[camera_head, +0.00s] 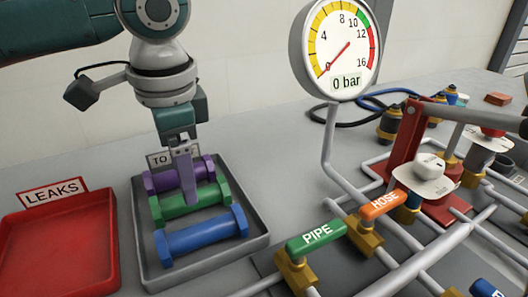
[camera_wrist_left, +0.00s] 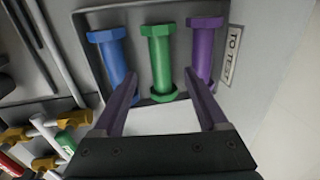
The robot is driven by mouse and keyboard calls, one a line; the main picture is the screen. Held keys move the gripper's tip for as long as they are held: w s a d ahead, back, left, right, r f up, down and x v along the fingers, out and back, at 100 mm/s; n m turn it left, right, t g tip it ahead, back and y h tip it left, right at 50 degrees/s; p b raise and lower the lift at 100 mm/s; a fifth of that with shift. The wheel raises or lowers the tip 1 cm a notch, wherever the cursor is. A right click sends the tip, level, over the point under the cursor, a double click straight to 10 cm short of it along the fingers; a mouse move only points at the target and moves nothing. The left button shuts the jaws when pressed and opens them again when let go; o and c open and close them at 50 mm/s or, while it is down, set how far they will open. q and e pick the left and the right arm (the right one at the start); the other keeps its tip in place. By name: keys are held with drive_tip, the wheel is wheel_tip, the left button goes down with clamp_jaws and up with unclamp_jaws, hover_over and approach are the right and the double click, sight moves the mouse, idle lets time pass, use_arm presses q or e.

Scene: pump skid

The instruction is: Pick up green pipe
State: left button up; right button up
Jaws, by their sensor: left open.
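The green pipe (camera_head: 170,208) lies in a grey tray (camera_head: 254,212), between the purple pipe (camera_head: 160,183) and the blue pipe (camera_head: 202,237). All have flanged, nut-like ends. My left gripper (camera_head: 187,188) points down over the tray, empty, its fingers hiding part of the green and purple pipes. In the left wrist view the open fingers (camera_wrist_left: 160,76) stand on either side of the green pipe (camera_wrist_left: 160,58). One fingertip overlaps the blue pipe (camera_wrist_left: 112,55) and the other the purple pipe (camera_wrist_left: 203,50). I cannot tell whether they touch. My right gripper is out of view.
A red LEAKS tray (camera_head: 60,250) stands left of the grey tray. To the right are the green PIPE handle (camera_head: 316,236), the orange HOSE handle (camera_head: 384,204) and grey pipework. The gauge (camera_head: 342,48) reads 0 bar. A "TO TEST" sign (camera_wrist_left: 232,52) stands beside the purple pipe.

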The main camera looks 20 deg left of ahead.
use_arm(q)
drive_tip(key=f, duration=0.3)
drive_tip(key=f+b, duration=0.1)
drive_tip(key=f, duration=0.1)
drive_tip(key=shift+w+a+f, duration=0.3)
drive_tip(key=shift+a+f, duration=0.05)
clamp_jaws()
idle(0.6)
